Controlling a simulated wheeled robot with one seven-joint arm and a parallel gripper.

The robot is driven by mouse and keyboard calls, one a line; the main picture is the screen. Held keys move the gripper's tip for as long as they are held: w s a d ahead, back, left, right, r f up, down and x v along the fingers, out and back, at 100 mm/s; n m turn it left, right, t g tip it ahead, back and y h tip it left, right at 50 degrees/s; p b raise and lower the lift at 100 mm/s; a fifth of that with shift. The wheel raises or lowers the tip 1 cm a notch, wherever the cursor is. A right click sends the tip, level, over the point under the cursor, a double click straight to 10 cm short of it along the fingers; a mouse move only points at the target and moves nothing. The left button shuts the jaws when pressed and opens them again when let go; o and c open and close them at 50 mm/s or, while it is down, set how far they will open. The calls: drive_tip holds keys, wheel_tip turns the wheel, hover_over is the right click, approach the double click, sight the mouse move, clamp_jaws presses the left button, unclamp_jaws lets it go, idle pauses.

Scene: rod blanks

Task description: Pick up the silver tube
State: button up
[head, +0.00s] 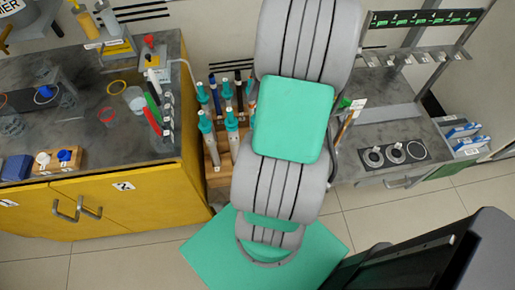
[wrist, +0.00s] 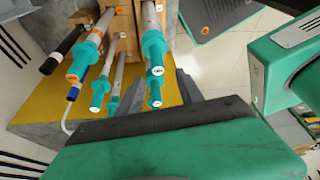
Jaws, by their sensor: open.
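Several silver-grey tubes with teal end caps stand in a wooden rack (head: 215,179), left of my arm in the head view. One silver tube (head: 210,140) is at the rack's front left, with another (head: 232,132) beside it. The wrist view shows the rack (wrist: 124,20) and silver tubes close up, including one (wrist: 149,20) near the middle and one with an orange end mark (wrist: 96,35). I cannot tell which is meant.
A black-ended rod (wrist: 62,50) and a blue-ended rod (wrist: 77,86) stand among the tubes. A yellow cabinet (head: 120,203) with a cluttered grey top is left of the rack. A grey bench (head: 385,122) with round holders is on the right.

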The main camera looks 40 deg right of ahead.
drive_tip(key=shift+n, duration=0.4)
drive_tip(key=x, duration=0.2)
drive_tip(key=d+x, duration=0.1)
drive_tip(key=x, duration=0.5)
drive_tip(key=shift+s+d+f+p, duration=0.25)
drive_tip(key=shift+s+d+p, duration=0.05)
drive_tip(key=shift+p, duration=0.05)
clamp_jaws()
